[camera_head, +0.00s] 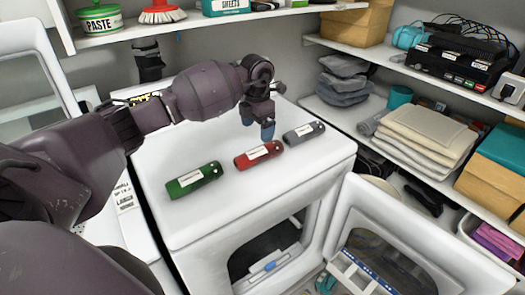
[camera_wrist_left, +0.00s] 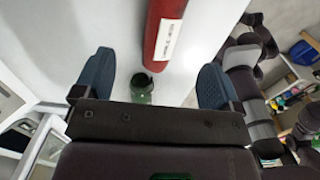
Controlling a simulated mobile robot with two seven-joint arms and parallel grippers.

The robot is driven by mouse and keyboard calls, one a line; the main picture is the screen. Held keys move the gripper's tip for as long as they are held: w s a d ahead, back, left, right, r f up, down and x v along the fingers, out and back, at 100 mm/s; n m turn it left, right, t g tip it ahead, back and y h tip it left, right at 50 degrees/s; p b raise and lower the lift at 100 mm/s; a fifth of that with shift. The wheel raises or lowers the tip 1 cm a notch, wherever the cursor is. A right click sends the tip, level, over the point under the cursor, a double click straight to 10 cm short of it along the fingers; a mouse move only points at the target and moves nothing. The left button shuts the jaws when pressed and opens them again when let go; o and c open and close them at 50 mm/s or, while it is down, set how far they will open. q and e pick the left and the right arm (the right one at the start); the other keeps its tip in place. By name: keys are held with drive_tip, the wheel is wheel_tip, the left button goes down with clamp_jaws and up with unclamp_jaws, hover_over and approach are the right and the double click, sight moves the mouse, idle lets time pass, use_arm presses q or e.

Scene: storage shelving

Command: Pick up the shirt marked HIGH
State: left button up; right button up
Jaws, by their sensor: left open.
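Three rolled shirts with white labels lie in a row on the white machine top (camera_head: 190,135): a green roll (camera_head: 194,180), a red roll (camera_head: 259,153) and a grey roll (camera_head: 304,132). The label lettering is too small to read, so I cannot tell which is marked HIGH. My left gripper (camera_head: 258,122) is open and empty, above the top just behind the red and grey rolls. In the left wrist view, the red roll (camera_wrist_left: 165,35) lies beyond the open blue fingers, and part of the green roll (camera_wrist_left: 141,92) shows between them. My right gripper is not in view.
The machine's open door (camera_head: 405,240) hangs at the front right. Shelves on the right hold folded cloths (camera_head: 425,135), grey stacked cloths (camera_head: 343,80) and a black device (camera_head: 460,60). A paste tub (camera_head: 100,18) and brush (camera_head: 161,12) stand on the upper left shelf.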

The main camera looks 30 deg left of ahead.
sight(258, 149)
use_arm(q)
drive_tip(key=f, duration=0.3)
drive_tip(key=shift+s+f, duration=0.25)
drive_tip(key=shift+f, duration=0.1)
drive_tip(key=f, duration=0.5)
drive_tip(key=shift+w+d+f+p, duration=0.2)
drive_tip(key=shift+w+p, duration=0.1)
drive_tip(key=shift+p, duration=0.1)
drive_tip(key=shift+a+f, duration=0.1)
drive_tip(key=shift+f, duration=0.25)
drive_tip(key=c, duration=1.1)
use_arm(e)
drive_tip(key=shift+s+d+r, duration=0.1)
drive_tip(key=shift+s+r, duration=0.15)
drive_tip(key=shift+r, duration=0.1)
